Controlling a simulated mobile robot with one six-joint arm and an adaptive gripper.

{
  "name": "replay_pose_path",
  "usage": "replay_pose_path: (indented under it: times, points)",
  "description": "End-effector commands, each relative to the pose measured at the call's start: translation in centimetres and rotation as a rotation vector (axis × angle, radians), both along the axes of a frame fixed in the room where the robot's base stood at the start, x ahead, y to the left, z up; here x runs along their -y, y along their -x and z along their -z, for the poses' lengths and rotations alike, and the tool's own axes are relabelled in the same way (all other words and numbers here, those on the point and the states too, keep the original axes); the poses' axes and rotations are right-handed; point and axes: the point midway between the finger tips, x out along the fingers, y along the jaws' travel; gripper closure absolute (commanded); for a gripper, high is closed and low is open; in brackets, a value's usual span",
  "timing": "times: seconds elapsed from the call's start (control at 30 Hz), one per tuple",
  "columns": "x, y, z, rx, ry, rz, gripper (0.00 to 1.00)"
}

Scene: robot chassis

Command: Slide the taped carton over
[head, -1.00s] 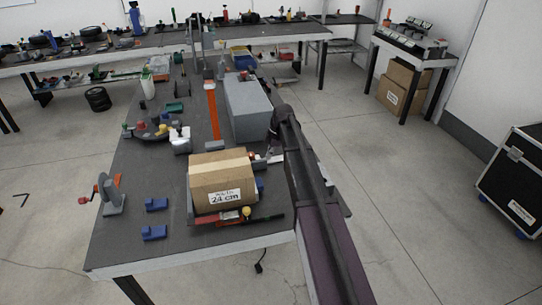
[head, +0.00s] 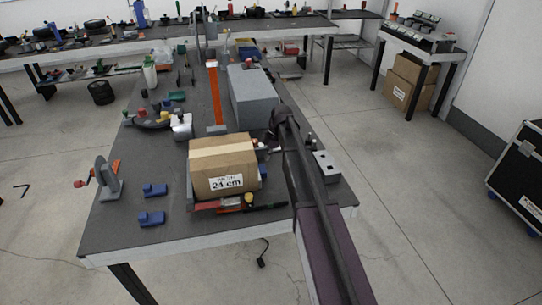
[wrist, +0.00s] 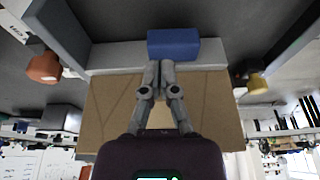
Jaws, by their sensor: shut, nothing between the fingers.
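The taped carton (head: 222,167) is a brown box with a tape strip along its top and a "24 cm" label. It stands upright near the front of the dark workbench. My gripper (head: 266,150) is at the carton's right side, partly hidden by my arm. In the wrist view my gripper (wrist: 159,66) has its fingers together and empty, in front of the carton's broad brown face (wrist: 108,110). I cannot tell whether the fingertips touch the carton.
A grey block (head: 251,98) lies behind the carton, beside an orange strip (head: 215,95). Blue pieces (head: 152,218) and a grey vise-like tool (head: 106,178) stand left, with bare bench between. A grey block (head: 327,167) sits right of my arm.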

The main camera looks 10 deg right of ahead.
Motion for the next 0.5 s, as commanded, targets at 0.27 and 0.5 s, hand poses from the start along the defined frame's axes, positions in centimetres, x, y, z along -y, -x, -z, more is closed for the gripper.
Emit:
replay_pose_path:
  times: [0.27,0.5]
  points:
    - [-3.1,0.0,0.1,0.000,0.000,-0.001,1.00]
    - [-4.1,0.0,0.1,0.000,0.000,0.000,1.00]
